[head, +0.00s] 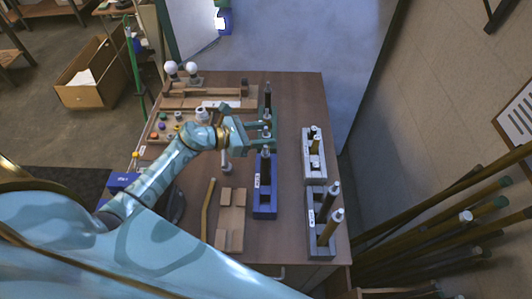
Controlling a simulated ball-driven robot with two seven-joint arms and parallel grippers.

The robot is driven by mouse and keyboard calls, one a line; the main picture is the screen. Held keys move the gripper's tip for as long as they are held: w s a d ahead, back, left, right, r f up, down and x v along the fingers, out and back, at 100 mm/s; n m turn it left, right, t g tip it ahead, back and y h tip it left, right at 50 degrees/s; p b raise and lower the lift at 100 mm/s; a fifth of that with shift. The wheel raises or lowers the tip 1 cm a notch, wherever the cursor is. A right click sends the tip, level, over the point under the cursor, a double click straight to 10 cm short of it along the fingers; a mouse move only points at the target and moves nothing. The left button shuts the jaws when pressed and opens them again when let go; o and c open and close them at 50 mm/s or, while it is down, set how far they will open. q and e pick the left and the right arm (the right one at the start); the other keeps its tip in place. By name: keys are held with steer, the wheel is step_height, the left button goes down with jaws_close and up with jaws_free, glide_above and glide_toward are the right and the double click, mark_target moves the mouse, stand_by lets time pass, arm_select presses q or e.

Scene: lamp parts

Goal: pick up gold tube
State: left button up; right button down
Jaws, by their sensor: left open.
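A thin gold tube (207,208), bent near its lower end, lies on the brown table left of the cardboard pieces. A short gold tube (315,146) stands in the upper grey holder (307,174). Another gold-brown tube (331,228) leans in the lower grey holder (315,245). My left gripper (270,134) reaches over the table's middle, its two green fingers apart and pointing right. A silver-topped part shows between or below the fingers; I cannot tell whether they touch it. The gripper is left of both grey holders. My right gripper is not in view.
A blue holder (265,200) with a dark tube stands just below the gripper. Brown cardboard pieces (230,220) lie left of it. White bulbs (171,68) and small coloured parts stand at the back left. Bare table (295,100) shows at the back right.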

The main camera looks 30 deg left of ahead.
arm_select(q)
steer(key=shift+x, duration=0.8)
jaws_close()
